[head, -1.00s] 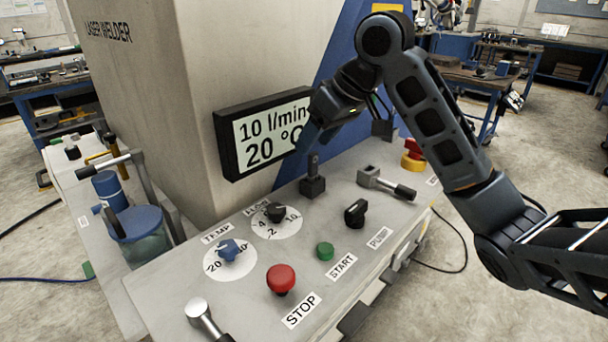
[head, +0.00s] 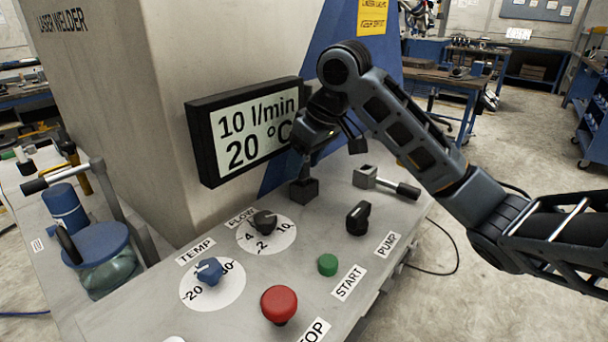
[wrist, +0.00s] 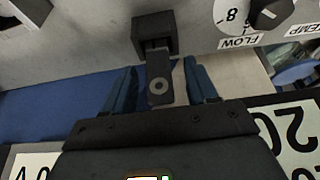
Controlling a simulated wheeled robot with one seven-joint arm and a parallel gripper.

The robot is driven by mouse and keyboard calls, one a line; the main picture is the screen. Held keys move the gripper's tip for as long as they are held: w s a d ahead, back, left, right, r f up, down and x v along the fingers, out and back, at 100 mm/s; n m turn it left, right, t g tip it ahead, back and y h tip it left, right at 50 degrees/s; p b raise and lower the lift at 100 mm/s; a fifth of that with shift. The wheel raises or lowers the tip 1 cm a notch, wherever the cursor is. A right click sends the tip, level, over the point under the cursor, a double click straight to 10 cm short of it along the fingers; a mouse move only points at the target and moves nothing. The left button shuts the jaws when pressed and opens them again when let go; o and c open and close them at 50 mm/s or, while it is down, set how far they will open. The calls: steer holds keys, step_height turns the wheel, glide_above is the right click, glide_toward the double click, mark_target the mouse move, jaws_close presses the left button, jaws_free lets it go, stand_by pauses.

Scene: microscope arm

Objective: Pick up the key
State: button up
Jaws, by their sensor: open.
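The key is a dark grey tab with a round hole, standing in a black square block on the panel. In the wrist view the key (wrist: 158,88) points toward my gripper from its block (wrist: 154,34). My gripper (wrist: 160,78) is open, with one blue finger on each side of the key and a gap showing on both sides. In the head view my gripper (head: 306,152) is right above the block (head: 304,190), and it and the shadow hide much of the key there.
A display (head: 245,130) stands close on the left of my gripper. A lever-handled block (head: 385,183) is on the right. A black pump knob (head: 357,218), flow dial (head: 264,222), blue temp knob (head: 209,271), green start button (head: 327,264) and red stop button (head: 279,303) lie in front.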

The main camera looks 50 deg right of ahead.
steer(key=shift+x, duration=0.95)
jaws_close()
